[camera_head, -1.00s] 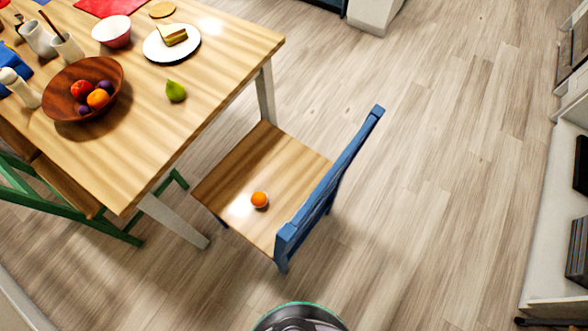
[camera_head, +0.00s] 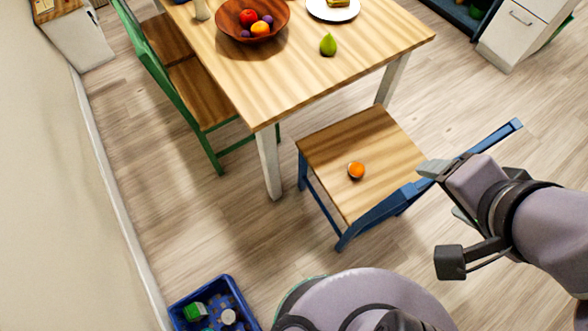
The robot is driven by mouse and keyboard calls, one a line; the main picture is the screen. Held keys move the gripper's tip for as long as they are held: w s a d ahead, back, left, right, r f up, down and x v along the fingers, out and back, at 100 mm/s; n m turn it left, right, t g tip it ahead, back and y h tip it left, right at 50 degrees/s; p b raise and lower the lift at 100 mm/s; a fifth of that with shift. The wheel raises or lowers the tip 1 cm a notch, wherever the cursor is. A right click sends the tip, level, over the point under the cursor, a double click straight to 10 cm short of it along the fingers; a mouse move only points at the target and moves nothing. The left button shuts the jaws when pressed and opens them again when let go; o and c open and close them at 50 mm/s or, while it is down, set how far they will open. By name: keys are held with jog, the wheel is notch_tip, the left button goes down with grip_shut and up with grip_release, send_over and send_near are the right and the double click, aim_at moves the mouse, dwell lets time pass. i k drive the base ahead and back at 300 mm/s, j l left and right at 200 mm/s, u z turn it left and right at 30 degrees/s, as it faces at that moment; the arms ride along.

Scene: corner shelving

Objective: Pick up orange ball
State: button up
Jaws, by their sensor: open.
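The small orange ball (camera_head: 356,170) rests on the wooden seat of the blue chair (camera_head: 340,143), near the seat's middle. My gripper (camera_head: 440,190) is to the right of the ball, in front of the chair's blue backrest in the picture, and hides part of it. The gripper is open, apart from the ball, with nothing seen between its fingers. Its exact height above the seat cannot be told.
The wooden table (camera_head: 300,85) stands behind the chair, with a fruit bowl (camera_head: 233,25), a green pear (camera_head: 328,44) and a plate (camera_head: 333,10). A green chair (camera_head: 157,72) stands left. A blue bin (camera_head: 241,304) with items is on the floor at lower left. A wall runs along the left.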

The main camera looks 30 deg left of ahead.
aim_at(356, 170)
jog(key=u, duration=0.6)
jog(key=i+l+u, duration=0.15)
jog(key=l+u, duration=0.35)
jog(key=i+l+u, duration=0.1)
jog(key=l+u, duration=0.25)
jog(key=u, duration=0.15)
jog(key=l+u, duration=0.45)
jog(key=k+l+u, duration=0.1)
jog(key=l+u, duration=0.4)
